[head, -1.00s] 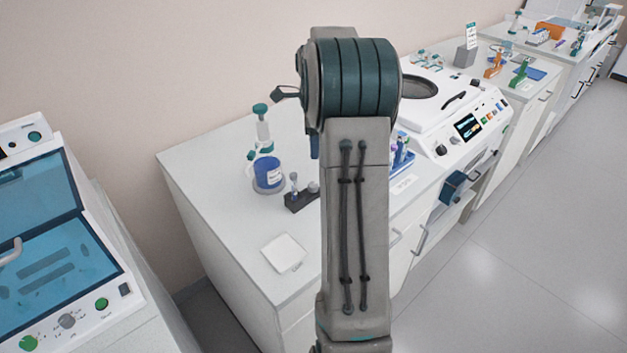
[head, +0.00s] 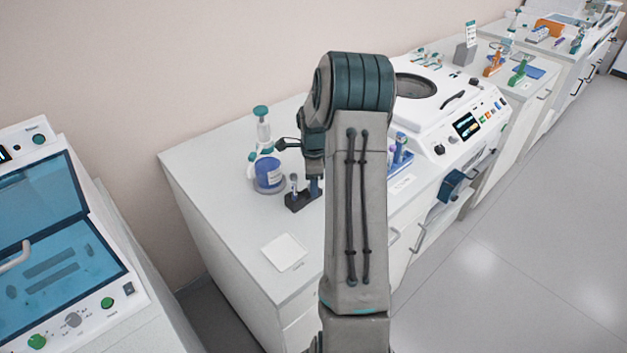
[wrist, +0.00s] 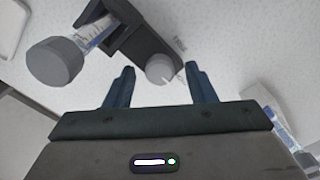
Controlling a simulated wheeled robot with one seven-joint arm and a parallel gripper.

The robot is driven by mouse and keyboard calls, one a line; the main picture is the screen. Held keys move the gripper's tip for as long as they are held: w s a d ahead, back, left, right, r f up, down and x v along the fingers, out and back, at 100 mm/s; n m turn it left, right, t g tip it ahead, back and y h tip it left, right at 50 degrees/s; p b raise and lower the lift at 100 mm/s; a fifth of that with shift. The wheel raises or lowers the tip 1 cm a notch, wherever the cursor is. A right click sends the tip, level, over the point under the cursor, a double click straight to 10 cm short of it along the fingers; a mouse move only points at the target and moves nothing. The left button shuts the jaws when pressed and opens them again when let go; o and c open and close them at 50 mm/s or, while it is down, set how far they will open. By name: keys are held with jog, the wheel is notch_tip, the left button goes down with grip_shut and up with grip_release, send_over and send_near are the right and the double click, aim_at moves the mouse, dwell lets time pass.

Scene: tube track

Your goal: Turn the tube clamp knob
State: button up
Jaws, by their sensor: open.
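The tube clamp is a dark block (head: 298,203) on the white bench, just left of my arm in the head view; the wrist view also shows the clamp (wrist: 140,42). A tube with a grey cap (wrist: 56,63) sits at its left end. The round grey knob (wrist: 160,67) shows at the clamp's other end. My gripper (wrist: 160,76) is open above it, one finger on each side of the knob in the picture. Whether the fingers reach down around the knob or touch it, I cannot tell. In the head view, my wrist hides the knob.
A white square pad (head: 285,252) lies in front. A blue tube rack (head: 401,153) stands right of my arm, near a white machine (head: 440,120). The bench's left part is clear.

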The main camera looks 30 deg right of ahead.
jog(key=c, duration=1)
jog(key=shift+o, duration=0.2)
jog(key=n+b, duration=0.2)
jog(key=n, duration=0.1)
jog(key=shift+n, duration=0.4)
jog(key=n+b, duration=0.2)
jog(key=n, duration=0.3)
jog(key=shift+w, duration=0.1)
jog(key=n+b, duration=0.1)
jog(key=n, duration=0.4)
jog(key=shift+b, duration=0.3)
jog(key=shift+r+n+b, duration=0.1)
jog(key=shift+n+b, duration=0.3)
jog(key=shift+n, duration=1.7)
